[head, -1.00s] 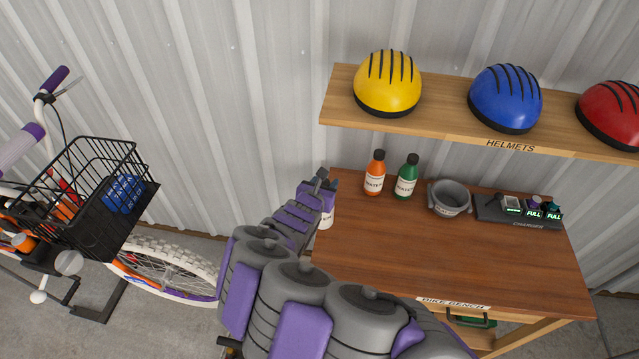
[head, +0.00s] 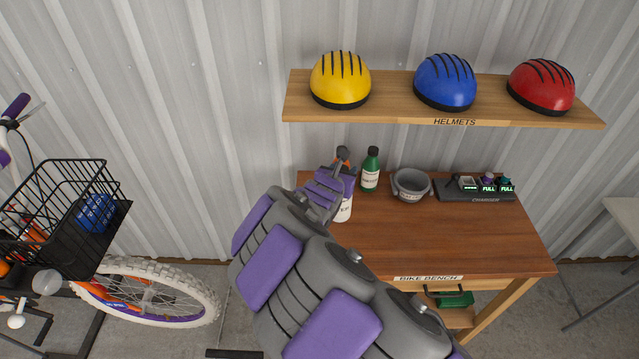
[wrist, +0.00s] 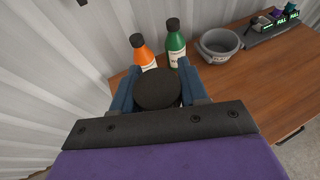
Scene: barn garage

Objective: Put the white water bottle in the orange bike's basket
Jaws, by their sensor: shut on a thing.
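My gripper (head: 343,160) is shut on the white water bottle (head: 344,209) at the left part of the bench. In the wrist view, the bottle's round black cap (wrist: 158,90) sits between the two blue-grey fingers of my gripper (wrist: 157,88). The bottle's lower body shows beneath my gripper in the head view; whether its base touches the bench I cannot tell. The orange bike (head: 115,297) stands at the far left, with a white tyre. Its black wire basket (head: 75,252) holds a blue object (head: 97,213); my gripper is well to its right.
An orange bottle (wrist: 145,54) and a green bottle (head: 370,170) stand behind my gripper on the bench (head: 440,240). A grey pot (head: 411,188) and a charger (head: 475,195) are further right. A helmet shelf (head: 300,105) hangs above. Open floor lies between bike and bench.

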